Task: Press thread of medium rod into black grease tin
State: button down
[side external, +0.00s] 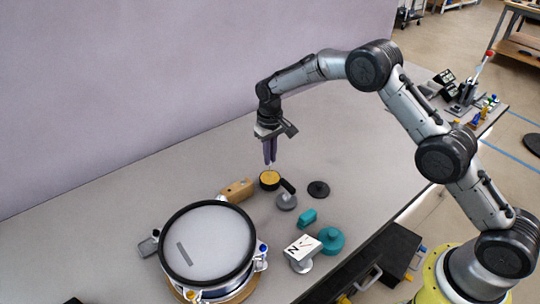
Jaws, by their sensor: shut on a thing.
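The black grease tin (269,184) stands open on the grey table, with yellow grease showing inside. My gripper (270,161) points straight down just above the tin, its two dark purple fingers close together. It is shut on a thin rod, of which only a short, faint piece shows below the fingertips, over the grease. The rod is too small here to tell its size, its thread, or whether its tip touches the grease.
A wooden block (237,190) lies left of the tin. A grey round piece with a black handle (286,201) and a black disc (319,190) are at its right. A large drum (208,240), teal pieces (330,240) and a white-topped stand (302,247) are nearer the front.

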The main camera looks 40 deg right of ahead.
jog(key=shift+f, duration=0.55)
dwell(0.9)
jog(key=shift+r, duration=0.15)
jog(key=shift+r, duration=3.4)
